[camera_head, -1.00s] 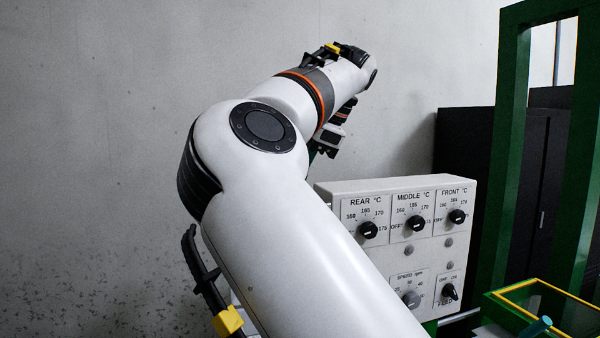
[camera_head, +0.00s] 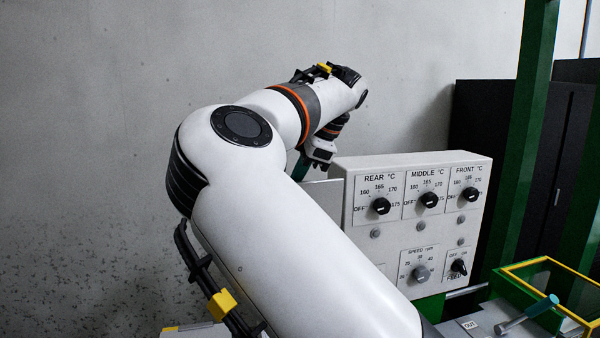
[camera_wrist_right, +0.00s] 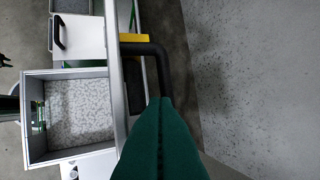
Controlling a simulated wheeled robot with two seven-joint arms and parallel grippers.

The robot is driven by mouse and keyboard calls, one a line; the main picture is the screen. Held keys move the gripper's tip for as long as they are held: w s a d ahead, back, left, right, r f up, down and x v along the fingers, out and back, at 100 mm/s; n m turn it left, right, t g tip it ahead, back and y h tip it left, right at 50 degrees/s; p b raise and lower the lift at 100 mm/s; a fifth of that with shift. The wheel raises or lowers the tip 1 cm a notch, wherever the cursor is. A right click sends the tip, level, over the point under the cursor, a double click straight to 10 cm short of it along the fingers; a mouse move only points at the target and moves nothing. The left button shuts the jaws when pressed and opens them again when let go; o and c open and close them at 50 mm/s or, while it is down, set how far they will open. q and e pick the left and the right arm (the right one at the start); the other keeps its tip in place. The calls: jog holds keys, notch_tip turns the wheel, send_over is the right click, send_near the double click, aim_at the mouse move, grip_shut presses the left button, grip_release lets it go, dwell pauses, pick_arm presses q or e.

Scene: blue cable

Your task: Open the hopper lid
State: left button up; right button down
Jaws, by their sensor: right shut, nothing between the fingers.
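In the right wrist view an open box with pale granules (camera_wrist_right: 78,113), which looks like the hopper, is at the left. Beside it a grey panel (camera_wrist_right: 118,75) shows nearly edge-on, probably the lid standing up. A black handle (camera_wrist_right: 150,50) sticks out from its right side. My right gripper (camera_wrist_right: 165,102) has green fingers that are shut and empty, with the tips at the handle's lower part; contact is unclear. In the head view the right gripper (camera_head: 300,167) is beside a grey panel edge (camera_head: 325,198), partly behind my arm. My left gripper is not in view.
A control box with knobs (camera_head: 418,235) stands right of my arm. A green frame post (camera_head: 525,130) and a yellow-rimmed green guard (camera_head: 550,275) are farther right. In the wrist view, a white panel with a black handle (camera_wrist_right: 58,32) lies above the box; a wall is at right.

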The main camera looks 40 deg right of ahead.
jog(key=w, duration=0.1)
jog(key=w+d, duration=0.1)
jog(key=w+d+p, duration=0.1)
jog(key=shift+w+f, duration=0.15)
jog(key=shift+f, duration=0.1)
jog(key=shift+a+r, duration=0.1)
jog(key=w+d+p+v, duration=0.1)
jog(key=p+v, duration=0.5)
jog(key=v, duration=0.3)
jog(key=shift+w+r, duration=0.2)
jog(key=shift+r, duration=0.4)
jog(key=shift+d, duration=0.2)
jog(key=shift+f, duration=0.1)
